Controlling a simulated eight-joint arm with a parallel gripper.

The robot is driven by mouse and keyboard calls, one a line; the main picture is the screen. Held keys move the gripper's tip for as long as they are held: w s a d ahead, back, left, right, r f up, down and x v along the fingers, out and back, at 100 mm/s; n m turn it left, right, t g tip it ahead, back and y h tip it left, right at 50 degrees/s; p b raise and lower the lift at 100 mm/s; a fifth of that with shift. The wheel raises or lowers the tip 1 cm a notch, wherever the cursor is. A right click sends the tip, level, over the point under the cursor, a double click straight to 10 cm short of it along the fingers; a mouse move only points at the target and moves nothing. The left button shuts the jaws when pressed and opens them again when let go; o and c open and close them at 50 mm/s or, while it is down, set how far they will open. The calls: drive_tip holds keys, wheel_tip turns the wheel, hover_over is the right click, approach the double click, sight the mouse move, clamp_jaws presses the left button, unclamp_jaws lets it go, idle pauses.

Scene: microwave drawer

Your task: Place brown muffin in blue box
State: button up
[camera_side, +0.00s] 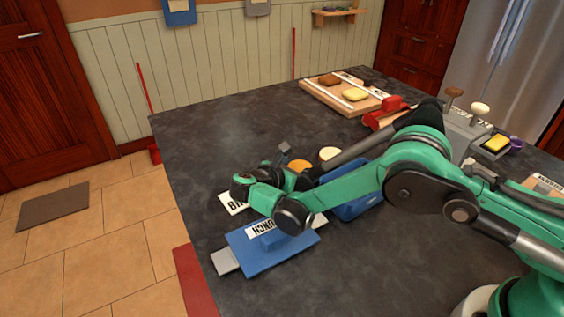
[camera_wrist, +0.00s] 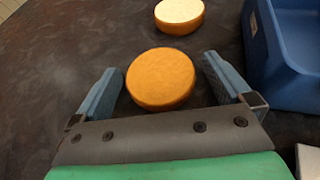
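The brown muffin (camera_wrist: 160,78), round and orange-brown, lies on the dark table between my gripper's fingers in the wrist view. It shows partly behind my arm in the side view (camera_side: 299,165). My gripper (camera_wrist: 163,78) is open, with one blue-grey finger on each side of the muffin and small gaps visible at both sides. The blue box (camera_wrist: 292,45) is open-topped and stands to the right in the wrist view. In the side view the blue box (camera_side: 357,207) is partly hidden behind my arm.
A paler round muffin (camera_wrist: 179,14) lies just beyond the brown one. A blue lid marked LUNCH (camera_side: 250,254) lies near the table's front left. A wooden board (camera_side: 318,94) with brown and yellow pieces is at the back. The table's left side is clear.

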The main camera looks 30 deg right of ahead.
sight(298, 170)
drive_tip(key=c, duration=1.1)
drive_tip(key=shift+c, duration=0.2)
wheel_tip(298, 170, up, 20)
drive_tip(key=s+d+r+n+t+y, duration=0.5)
drive_tip(key=r+n+t+y, duration=0.2)
drive_tip(key=n, duration=0.3)
drive_tip(key=shift+s+r+t+y, duration=0.35)
drive_tip(key=shift+t+y, duration=0.15)
drive_tip(key=shift+y, duration=0.2)
